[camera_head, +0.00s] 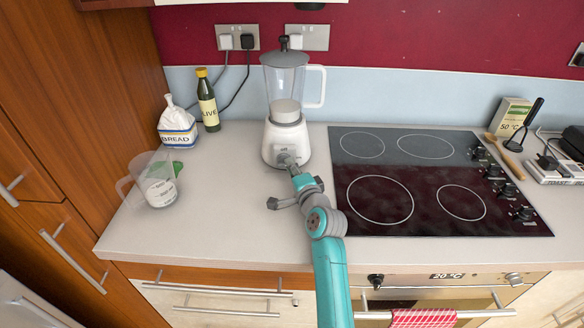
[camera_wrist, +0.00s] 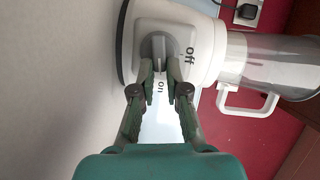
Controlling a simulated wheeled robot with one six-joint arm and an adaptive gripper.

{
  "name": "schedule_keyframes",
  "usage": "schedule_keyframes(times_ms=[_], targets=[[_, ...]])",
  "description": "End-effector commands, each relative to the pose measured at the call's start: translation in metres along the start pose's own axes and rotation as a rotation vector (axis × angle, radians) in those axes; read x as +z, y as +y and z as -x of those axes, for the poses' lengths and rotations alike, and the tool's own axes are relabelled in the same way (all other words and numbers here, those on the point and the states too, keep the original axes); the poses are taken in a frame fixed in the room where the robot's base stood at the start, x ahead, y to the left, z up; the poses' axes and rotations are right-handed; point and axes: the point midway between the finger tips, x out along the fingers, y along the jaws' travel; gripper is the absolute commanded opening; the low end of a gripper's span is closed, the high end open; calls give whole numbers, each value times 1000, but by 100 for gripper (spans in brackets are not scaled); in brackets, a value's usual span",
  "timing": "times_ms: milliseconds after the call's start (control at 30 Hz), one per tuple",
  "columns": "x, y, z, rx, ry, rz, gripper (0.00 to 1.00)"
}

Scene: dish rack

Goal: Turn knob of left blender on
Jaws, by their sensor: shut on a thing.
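A white blender (camera_head: 287,136) with a clear jug and grey lid stands upright on the counter, left of the hob. In the wrist view its white base (camera_wrist: 190,22) lies sideways, with a round grey knob (camera_wrist: 158,46) on its front and the words "off" and "on" beside it. My gripper (camera_wrist: 160,66) is shut on the grey knob, one finger on each side of its raised ridge. In the head view my gripper (camera_head: 292,167) reaches the blender's front and hides most of the knob.
A clear measuring jug (camera_head: 160,190) stands at the left of the counter. A bread bag (camera_head: 178,128) and a dark bottle (camera_head: 208,104) stand behind it. A black hob (camera_head: 420,185) with several burners lies to the right.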

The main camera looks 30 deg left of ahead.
Motion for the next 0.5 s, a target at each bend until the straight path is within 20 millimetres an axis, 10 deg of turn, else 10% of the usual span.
schedule_keyframes(times_ms=[67, 100, 200, 500], targets=[[0, 2, 0, 3, 0, -1, 0], [0, 2, 0, 3, 0, -1, 21], [0, 2, 0, 2, 0, -1, 39], [0, 1, 1, 1, 0, 0, 39]])
